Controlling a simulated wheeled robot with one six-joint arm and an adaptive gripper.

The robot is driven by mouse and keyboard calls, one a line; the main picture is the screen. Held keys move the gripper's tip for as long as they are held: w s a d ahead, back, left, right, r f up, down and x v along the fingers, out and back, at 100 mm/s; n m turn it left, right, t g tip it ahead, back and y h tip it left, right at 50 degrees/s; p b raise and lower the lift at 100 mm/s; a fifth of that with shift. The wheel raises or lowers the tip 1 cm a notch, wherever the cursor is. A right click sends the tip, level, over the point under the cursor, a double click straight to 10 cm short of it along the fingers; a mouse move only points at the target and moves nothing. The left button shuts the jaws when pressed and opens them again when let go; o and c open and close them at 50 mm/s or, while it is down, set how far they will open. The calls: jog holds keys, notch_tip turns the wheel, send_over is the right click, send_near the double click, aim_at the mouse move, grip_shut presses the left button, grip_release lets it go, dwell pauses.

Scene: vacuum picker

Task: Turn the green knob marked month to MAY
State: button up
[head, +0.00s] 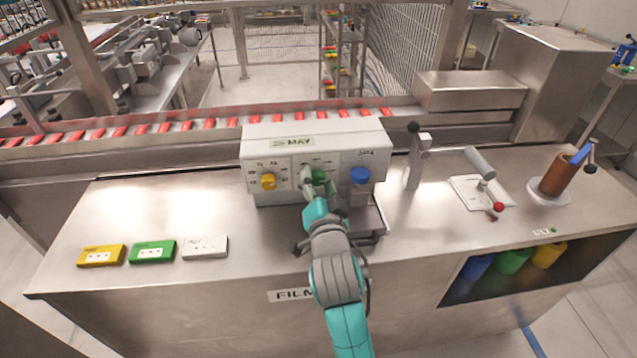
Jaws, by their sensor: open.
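A pale control box (262,145) stands on the metal counter and carries three knobs. The green knob (319,176) is in the middle of its front face. A small label reading MAY (299,142) is on the box above the knobs. My gripper (312,182) is at the green knob, with its fingers in front of the knob's left and lower side. It is open; whether the fingers touch the knob cannot be told. The marks around the green knob are too small to read, and its pointer direction is hidden.
A yellow knob (268,181) is left of the green one and a blue knob (360,175) right. Yellow (101,255), green (152,251) and white (205,246) blocks lie at left. A post (416,165) and a red-tipped lever (490,196) stand at right.

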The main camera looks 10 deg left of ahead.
jog(key=v, duration=1.2)
jog(key=s+d+f+n+g+h, duration=0.1)
jog(key=s+d+f+n+h, duration=0.15)
jog(key=s+d+f, duration=1.25)
jog(key=s+d+f+n+h, duration=0.1)
jog(key=s+d, duration=0.3)
jog(key=s, duration=0.7)
jog(key=s+d+f+n+g+h, duration=0.1)
jog(key=s+d, duration=0.3)
jog(key=s, duration=0.7)
jog(key=shift+s+g, duration=0.3)
jog(key=shift+s, duration=0.1)
jog(key=shift+d+h, duration=0.1)
jog(key=shift+h, duration=0.15)
